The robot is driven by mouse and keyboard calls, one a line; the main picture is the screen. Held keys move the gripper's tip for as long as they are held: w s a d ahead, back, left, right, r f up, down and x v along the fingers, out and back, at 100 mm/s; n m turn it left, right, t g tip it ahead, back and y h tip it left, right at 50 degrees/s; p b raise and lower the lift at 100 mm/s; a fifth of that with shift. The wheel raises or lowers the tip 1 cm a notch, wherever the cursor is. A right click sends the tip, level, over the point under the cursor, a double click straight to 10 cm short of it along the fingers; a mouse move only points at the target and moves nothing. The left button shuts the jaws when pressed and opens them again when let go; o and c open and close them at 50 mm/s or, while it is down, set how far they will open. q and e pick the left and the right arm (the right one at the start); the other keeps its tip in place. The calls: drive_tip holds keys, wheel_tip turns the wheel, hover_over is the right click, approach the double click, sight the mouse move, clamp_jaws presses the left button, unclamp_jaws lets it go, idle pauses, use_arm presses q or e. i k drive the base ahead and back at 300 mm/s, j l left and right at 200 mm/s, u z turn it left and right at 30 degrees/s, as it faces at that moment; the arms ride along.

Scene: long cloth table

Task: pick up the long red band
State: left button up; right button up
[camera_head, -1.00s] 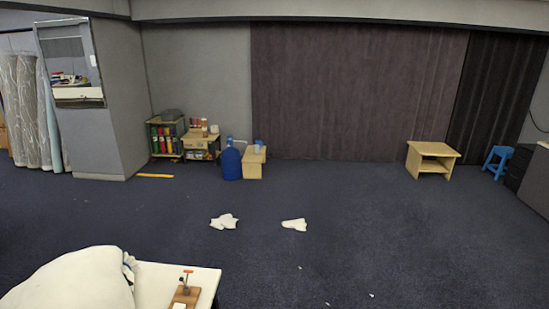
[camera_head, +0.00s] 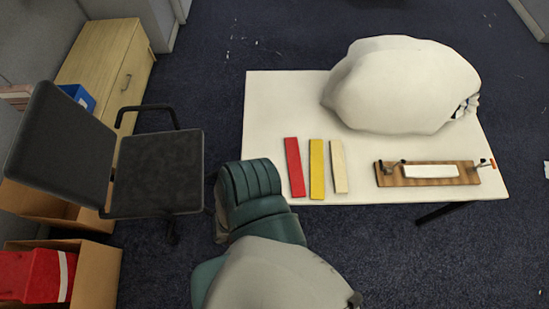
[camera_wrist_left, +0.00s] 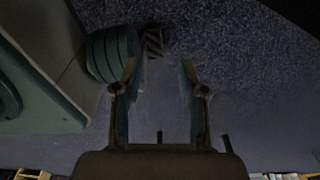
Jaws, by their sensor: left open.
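The long red band (camera_head: 294,167) lies flat near the left front of the white table (camera_head: 270,110) in the head view. It is a straight strip, leftmost of three strips and apart from them. Its near end is close to the table's front edge. My left gripper (camera_wrist_left: 159,80) shows in the left wrist view with its two fingers apart and nothing between them. Dark carpet lies behind the fingers; the red band does not show in that view. Neither gripper is visible in the head view.
A yellow strip (camera_head: 316,169) and a pale wooden strip (camera_head: 338,166) lie right of the band. A wooden board with a clamp (camera_head: 388,177) is further right. A large white bulky object (camera_head: 400,85) covers the back right. A black chair (camera_head: 155,170) stands left of the table.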

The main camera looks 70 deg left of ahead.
sight(295, 168)
drive_tip(key=u, duration=2)
